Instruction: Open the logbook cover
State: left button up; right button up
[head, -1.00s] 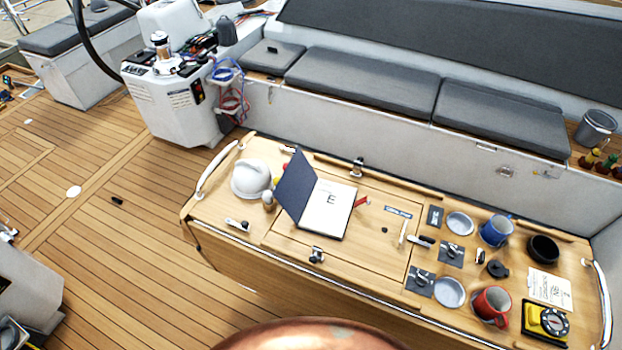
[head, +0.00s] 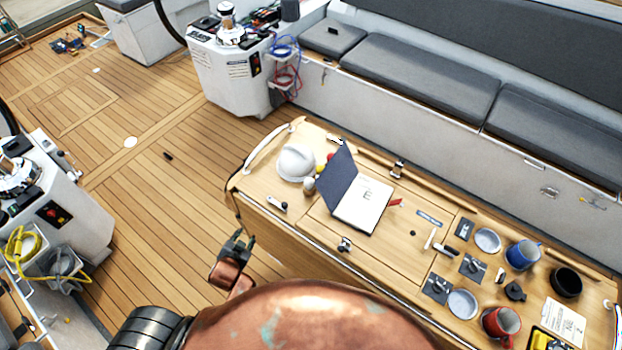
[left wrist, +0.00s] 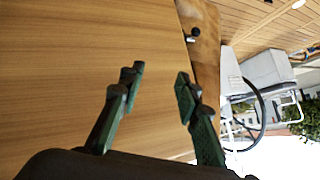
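The logbook lies on the wooden cockpit table, its white pages (head: 362,204) showing. Its dark blue cover (head: 337,180) stands raised on the left side of the pages, leaning up from the spine. My left gripper (head: 238,240) is in front of the table's left end, apart from the logbook and below it in the head view. In the left wrist view the left gripper (left wrist: 158,82) has its two green fingers spread with nothing between them. The logbook does not show in the left wrist view. My right gripper is out of view.
On the cockpit table (head: 385,245), a white cap-like object (head: 296,162) sits left of the cover. A red mug (head: 500,322), a blue mug (head: 522,255) and several dishes stand at the right. A wood panel (left wrist: 70,80) fills the left wrist view's left side.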

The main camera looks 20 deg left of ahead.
pick_arm(q)
jog(key=w+r+m+t, duration=0.1)
jog(key=w+r+t, duration=0.1)
jog(key=r, duration=0.3)
jog(key=w+d+r+m+t, duration=0.1)
jog(key=w+r+t, duration=0.1)
jog(key=r, duration=0.4)
jog(key=w+r+m+t+p, duration=0.1)
jog(key=w+r, duration=0.3)
jog(key=r, duration=0.2)
jog(key=shift+d+r+m+t+h, duration=0.1)
jog(key=shift+d+m+t+h, duration=0.2)
jog(key=shift+d+t+h, duration=0.1)
jog(key=w+d+r+m+t+h, duration=0.1)
jog(key=d, duration=0.1)
jog(key=w+d+r+m+h, duration=0.1)
jog(key=d+m+h, duration=0.1)
jog(key=w+d+r+m+t+h, duration=0.1)
jog(key=d+m, duration=0.1)
jog(key=shift+d+r+t+h, duration=0.1)
jog(key=shift+r+t+h, duration=0.2)
jog(key=shift+r, duration=0.05)
jog(key=s+d+r+m+g+h, duration=0.1)
jog(key=s+d+m+h, duration=0.1)
jog(key=d+m+h, duration=0.65)
jog(key=p+x, duration=0.2)
jog(key=x, duration=0.6)
jog(key=shift+d+g, duration=0.3)
jog(key=shift+d, duration=0.1)
